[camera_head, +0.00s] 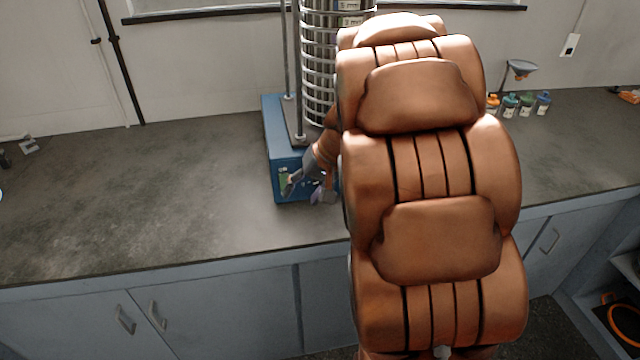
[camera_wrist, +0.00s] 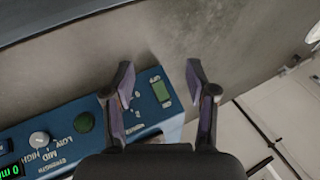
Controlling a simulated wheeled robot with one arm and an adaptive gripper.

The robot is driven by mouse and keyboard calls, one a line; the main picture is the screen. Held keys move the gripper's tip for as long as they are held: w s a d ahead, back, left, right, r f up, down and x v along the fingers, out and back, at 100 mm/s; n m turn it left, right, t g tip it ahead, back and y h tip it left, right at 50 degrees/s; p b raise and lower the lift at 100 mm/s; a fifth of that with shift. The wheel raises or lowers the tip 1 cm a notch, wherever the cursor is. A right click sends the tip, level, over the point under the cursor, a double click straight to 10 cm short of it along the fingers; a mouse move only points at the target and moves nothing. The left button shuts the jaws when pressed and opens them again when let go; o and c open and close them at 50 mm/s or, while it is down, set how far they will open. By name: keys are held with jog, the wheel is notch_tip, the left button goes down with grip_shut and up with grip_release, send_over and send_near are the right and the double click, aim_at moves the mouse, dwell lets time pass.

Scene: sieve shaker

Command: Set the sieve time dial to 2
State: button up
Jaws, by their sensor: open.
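The sieve shaker's blue base (camera_head: 270,140) stands on the counter, with a tall stack of metal sieves (camera_head: 318,60) on it. In the wrist view its control panel (camera_wrist: 62,112) shows a pale strength knob (camera_wrist: 38,139) marked LOW, MID and HIGH, a round dark green button (camera_wrist: 84,122), a green rectangle (camera_wrist: 160,88) and part of a green display (camera_wrist: 12,172). I cannot pick out the time dial for certain; small marks show beside my left finger, which hides part of the panel. My gripper (camera_wrist: 159,70) is open at the panel's front, its fingers apart with nothing visibly held.
Small coloured bottles (camera_head: 510,105) and a funnel on a stand (camera_head: 522,68) are at the right. My arm hides much of the shaker's right side. Cabinets (camera_head: 230,310) lie below the counter edge.

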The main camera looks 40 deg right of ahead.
aim_at(321, 183)
jog(key=w+d+f+m+t+h+b, duration=0.1)
jog(key=w+d, duration=0.2)
jog(key=d, duration=0.3)
jog(key=w+d+f+m+t, duration=0.1)
jog(key=w+d, duration=0.2)
jog(key=d, duration=0.4)
jog(key=shift+p+x, duration=0.5)
jog(key=shift+x, duration=3.3)
jog(key=shift+c, duration=0.3)
grip_shut()
